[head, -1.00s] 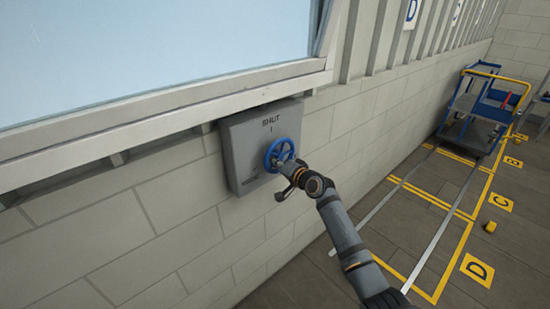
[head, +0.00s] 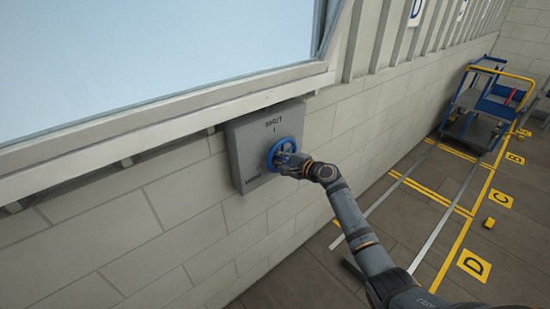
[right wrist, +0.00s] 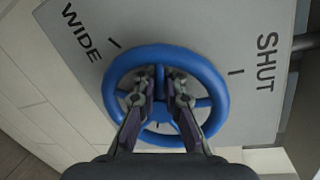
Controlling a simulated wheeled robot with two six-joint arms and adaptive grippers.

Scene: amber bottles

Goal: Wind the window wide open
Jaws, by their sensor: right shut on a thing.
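A grey box (head: 252,142) is fixed to the wall under the window (head: 150,50). It bears the words SHUT at the top and WIDE at the lower left, each with a tick mark. A blue handwheel (right wrist: 219,97) with spokes is on its face; it also shows in the head view (head: 281,146). My right gripper (right wrist: 164,90) is shut on the handwheel, with its fingers inside the rim by the hub and spokes. In the head view the gripper (head: 285,163) hides the wheel's lower right part. I cannot tell how far the window is open. My left gripper is out of view.
The pale block wall (head: 190,220) runs along the left. A blue trolley (head: 482,105) with a yellow handle stands at the back right. Yellow lines, lettered floor marks and a small yellow object (head: 489,223) are on the floor at right.

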